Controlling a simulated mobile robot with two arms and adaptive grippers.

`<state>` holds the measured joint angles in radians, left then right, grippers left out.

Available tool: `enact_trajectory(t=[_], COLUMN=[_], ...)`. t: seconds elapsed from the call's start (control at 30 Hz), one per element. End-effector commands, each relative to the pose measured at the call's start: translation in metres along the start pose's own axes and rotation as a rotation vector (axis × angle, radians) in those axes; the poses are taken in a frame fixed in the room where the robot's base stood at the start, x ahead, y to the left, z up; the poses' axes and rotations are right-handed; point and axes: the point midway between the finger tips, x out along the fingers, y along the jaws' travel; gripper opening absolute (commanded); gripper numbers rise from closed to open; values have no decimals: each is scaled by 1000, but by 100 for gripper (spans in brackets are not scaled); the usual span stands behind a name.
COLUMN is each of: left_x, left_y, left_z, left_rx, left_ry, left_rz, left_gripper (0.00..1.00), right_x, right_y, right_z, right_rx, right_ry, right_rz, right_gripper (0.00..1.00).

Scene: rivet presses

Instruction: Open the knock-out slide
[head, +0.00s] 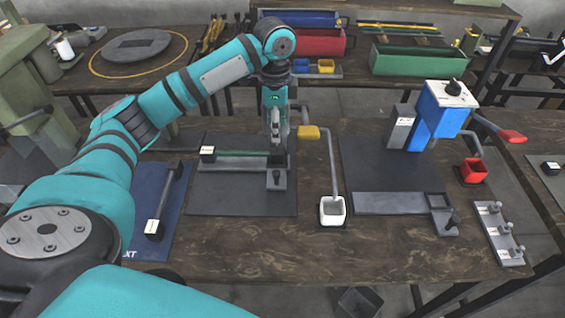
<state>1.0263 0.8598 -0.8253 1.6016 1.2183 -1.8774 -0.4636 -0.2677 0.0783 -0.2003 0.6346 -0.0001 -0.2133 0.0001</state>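The left press station stands on a dark mat (225,204). On it is a grey slide plate (225,186) with a knobbed block (277,181) at its right end, and a green bar lies just behind. I cannot tell for sure which part is the knock-out slide. A similar grey slide plate (390,203) with a dark knob (451,222) lies at the right station, in front of the blue press (432,112). My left gripper (277,150) points down above and behind the left knobbed block. Its fingers look narrow; their gap is unclear. My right gripper is out of view.
A blue mat (176,228) holds a black handle bar.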

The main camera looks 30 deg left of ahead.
Motion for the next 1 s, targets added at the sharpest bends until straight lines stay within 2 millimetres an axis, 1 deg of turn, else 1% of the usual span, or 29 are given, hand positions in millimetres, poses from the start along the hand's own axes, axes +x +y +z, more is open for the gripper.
enact_trajectory(t=[0.03, 0.1, 0.17, 0.2, 0.3, 0.37, 0.4, 0.47, 0.6, 0.67, 0.8, 0.9, 1.0], left_x=[8, 21, 33, 42, 64, 78, 86, 100, 128, 138, 155, 162, 165], left_y=[1, 2, 1, 2, 2, 2, 2, 2, 2, 2, 2, 2, 2], left_z=[0, 1, 0, 1, 0, 1, 0, 0, 0, 0, -1, 0, -1], left_rx=[1, 1, 1, 1, 1, 1, 0, 1, 1, 2, 2, 3, 3], left_ry=[-3, -4, -4, -5, -4, -5, -4, -4, -3, -3, -1, -1, 0], left_rz=[4, 5, 4, 6, 5, 5, 5, 4, 4, 3, 2, 1, 0], left_gripper=[47, 47, 47, 47, 47, 47, 47, 47, 47, 47, 47, 47, 47], right_x=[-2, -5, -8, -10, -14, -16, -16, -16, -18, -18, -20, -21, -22], right_y=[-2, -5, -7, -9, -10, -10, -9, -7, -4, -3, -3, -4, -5], right_z=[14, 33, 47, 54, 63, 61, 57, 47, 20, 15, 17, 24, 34], right_rx=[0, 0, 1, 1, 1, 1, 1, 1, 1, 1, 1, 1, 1], right_ry=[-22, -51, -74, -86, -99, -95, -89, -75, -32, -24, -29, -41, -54], right_rz=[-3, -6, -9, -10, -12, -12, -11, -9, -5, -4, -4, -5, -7], right_gripper=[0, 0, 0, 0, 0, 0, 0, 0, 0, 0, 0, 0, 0])
